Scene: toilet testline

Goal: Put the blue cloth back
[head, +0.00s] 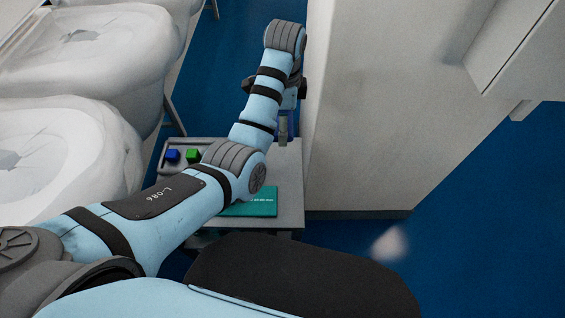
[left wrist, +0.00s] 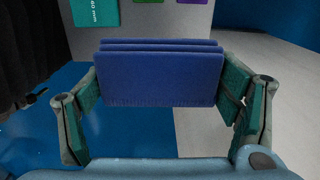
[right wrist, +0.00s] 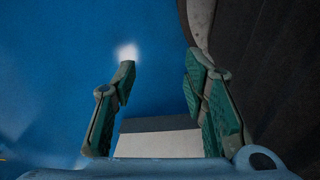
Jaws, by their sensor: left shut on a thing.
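The blue cloth (left wrist: 160,78) is a folded, layered block in the left wrist view. My left gripper (left wrist: 163,88) is shut on it, with a green-padded finger at each side edge. In the head view my left arm reaches away to the left gripper (head: 287,92), beside the white wall panel; the cloth is mostly hidden there. My right gripper (right wrist: 160,62) is open and empty over the blue floor in the right wrist view, and is outside the head view.
A grey stand (head: 289,185) below my left arm carries a teal booklet (head: 255,205) and a tray with a blue block (head: 172,156) and a green block (head: 193,155). White toilets (head: 60,140) line the left. A tall white panel (head: 370,120) stands right of the arm.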

